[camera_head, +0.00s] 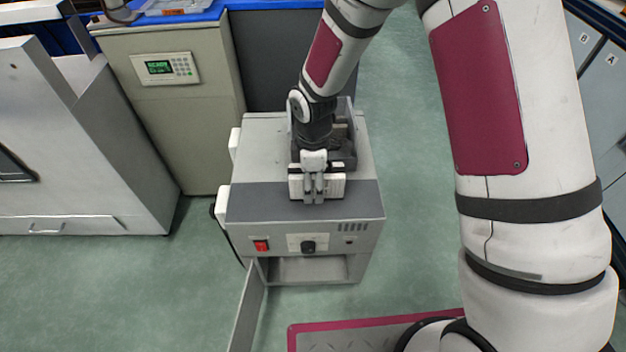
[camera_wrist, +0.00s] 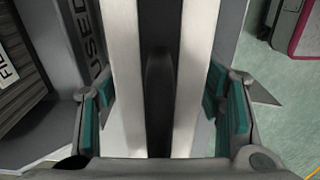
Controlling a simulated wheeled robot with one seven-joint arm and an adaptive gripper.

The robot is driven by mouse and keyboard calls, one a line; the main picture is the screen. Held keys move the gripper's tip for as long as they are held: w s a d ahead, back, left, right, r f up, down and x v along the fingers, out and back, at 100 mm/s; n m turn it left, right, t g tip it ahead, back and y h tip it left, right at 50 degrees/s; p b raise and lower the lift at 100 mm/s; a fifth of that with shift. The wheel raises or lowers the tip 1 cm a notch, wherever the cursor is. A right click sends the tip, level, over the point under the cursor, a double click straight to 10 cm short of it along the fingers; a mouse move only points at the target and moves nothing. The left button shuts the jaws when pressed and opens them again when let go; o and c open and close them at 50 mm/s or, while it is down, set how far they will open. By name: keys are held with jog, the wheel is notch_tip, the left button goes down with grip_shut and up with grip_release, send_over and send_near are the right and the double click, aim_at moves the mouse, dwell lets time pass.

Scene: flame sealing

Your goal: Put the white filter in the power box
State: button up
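The white filter (camera_head: 333,189) shows as a pale block under my gripper, over the top of the grey box; I cannot tell if it is clear of that surface. My gripper (camera_head: 314,193) points down, with its fingers on the near and far sides of the filter. In the wrist view the filter (camera_wrist: 187,90) shows white strips beside a dark middle, between the teal pads (camera_wrist: 160,115). The power box appears to be the grey box (camera_head: 255,205) with a red switch and a black knob. Its low front compartment (camera_head: 308,269) is open and looks empty.
The box's door (camera_head: 249,305) swings out at the lower left. A dark bin (camera_head: 349,135) stands on the box, behind my gripper; lettering in the wrist view partly reads USED FIL. A pale cabinet with a keypad (camera_head: 165,68) stands at left. Green floor is clear around the front.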

jog(key=shift+r, duration=0.1)
notch_tip(320, 180, up, 12)
jog(key=p, duration=0.4)
jog(key=shift+p, duration=0.4)
jog(key=shift+r, duration=0.15)
